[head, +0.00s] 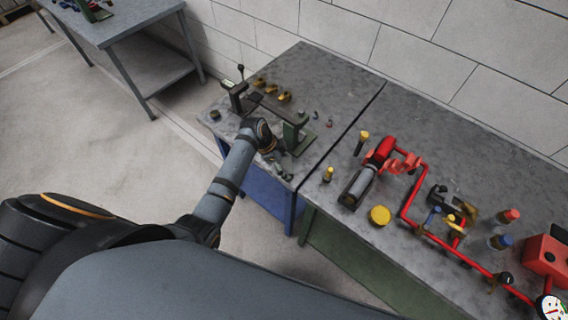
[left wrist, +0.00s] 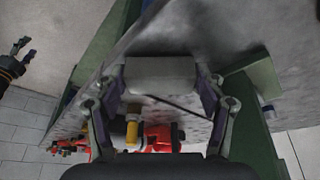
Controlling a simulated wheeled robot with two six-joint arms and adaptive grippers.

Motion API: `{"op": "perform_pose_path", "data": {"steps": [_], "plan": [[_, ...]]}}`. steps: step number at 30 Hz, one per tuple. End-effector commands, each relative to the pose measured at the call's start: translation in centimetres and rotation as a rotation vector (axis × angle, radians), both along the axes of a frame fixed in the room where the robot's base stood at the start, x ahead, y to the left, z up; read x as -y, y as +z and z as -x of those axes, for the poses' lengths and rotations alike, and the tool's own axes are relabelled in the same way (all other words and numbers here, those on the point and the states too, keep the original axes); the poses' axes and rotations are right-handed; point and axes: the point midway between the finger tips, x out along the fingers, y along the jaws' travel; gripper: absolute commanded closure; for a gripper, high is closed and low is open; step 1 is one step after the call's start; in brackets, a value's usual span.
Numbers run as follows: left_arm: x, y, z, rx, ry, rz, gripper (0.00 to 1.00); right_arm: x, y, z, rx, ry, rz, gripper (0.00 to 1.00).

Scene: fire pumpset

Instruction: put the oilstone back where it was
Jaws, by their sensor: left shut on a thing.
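My left gripper (left wrist: 160,82) is shut on a plain grey block, which I take to be the oilstone (left wrist: 160,72). The block spans the gap between the two fingers. In the head view my left gripper (head: 280,160) is at the front edge of the left grey bench, beside a green upright tool stand (head: 296,132). The oilstone is too small and covered to make out there. My right gripper (left wrist: 23,49) shows at the left of the left wrist view, its fingers apart with nothing between them. No resting place for the oilstone can be told for sure.
The left bench (head: 325,75) also carries a dark press-like tool (head: 236,97) and several small brass parts (head: 271,90). The right bench (head: 340,222) holds a red pipe assembly (head: 410,200), a yellow round part (head: 380,215) and small bottles. The left bench's back strip is clear.

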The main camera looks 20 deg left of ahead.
Motion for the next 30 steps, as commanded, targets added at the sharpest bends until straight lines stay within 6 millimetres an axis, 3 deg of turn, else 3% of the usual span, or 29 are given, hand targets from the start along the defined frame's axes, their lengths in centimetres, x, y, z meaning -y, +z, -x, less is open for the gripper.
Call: {"op": "perform_pose_path", "data": {"steps": [3, 4, 9, 21, 30], "plan": [[0.0, -0.3, 0.0, 0.000, 0.000, 0.000, 0.64, 0.3, -0.2, 0.0, 0.000, 0.002, 0.004, 0.44], [0.0, -0.3, 0.0, -0.001, 0.000, 0.000, 0.27, 0.4, -0.1, 0.0, 0.000, 0.001, 0.005, 0.44], [0.0, -0.3, 0.0, -0.001, 0.000, 0.000, 0.07, 0.7, -0.1, 0.0, 0.000, 0.003, 0.009, 0.44], [-0.2, 0.4, 0.0, 0.001, 0.002, -0.001, 0.07, 0.8, 0.0, 0.0, 0.001, 0.003, 0.009, 0.44], [-2.8, 6.7, 1.0, 0.005, 0.000, -0.004, 0.07, 0.6, -1.1, -0.1, 0.001, 0.002, 0.007, 0.44]]}}
